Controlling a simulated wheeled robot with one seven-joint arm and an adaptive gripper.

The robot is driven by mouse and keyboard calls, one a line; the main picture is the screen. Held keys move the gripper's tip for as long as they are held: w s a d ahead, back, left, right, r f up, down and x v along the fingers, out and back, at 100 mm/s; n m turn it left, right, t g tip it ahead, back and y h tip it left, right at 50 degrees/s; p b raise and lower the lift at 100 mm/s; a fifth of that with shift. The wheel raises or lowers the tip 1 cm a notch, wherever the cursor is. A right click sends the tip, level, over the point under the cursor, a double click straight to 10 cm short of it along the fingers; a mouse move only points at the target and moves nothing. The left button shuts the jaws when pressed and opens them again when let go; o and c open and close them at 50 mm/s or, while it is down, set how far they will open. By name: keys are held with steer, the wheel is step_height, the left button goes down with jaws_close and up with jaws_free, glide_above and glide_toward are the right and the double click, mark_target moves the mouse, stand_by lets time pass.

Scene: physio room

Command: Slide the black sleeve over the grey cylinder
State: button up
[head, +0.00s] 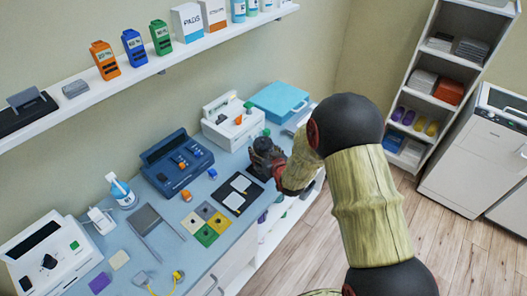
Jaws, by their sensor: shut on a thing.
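My gripper (264,163) is over the right part of the blue-grey bench, just behind and to the right of a black board with pale pads. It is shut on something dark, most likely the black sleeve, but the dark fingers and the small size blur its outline. I cannot pick out the grey cylinder; it may be hidden by my gripper or too small to tell. I cannot tell whether sleeve and cylinder touch.
A black board (230,200), coloured tiles (207,235), a dark blue device (158,171), a white device (222,135) and a light-blue case (279,101) crowd the bench. A spray bottle (121,192) stands left. A wall shelf (120,83) runs above. Floor is free at right.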

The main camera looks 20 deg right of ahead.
steer(key=o, duration=1.5)
steer(key=shift+c, duration=0.2)
steer(key=shift+s, duration=0.1)
steer(key=v, duration=1.1)
steer(key=shift+s+r, duration=0.2)
steer(key=shift+s, duration=0.15)
steer(key=shift+f, duration=0.1)
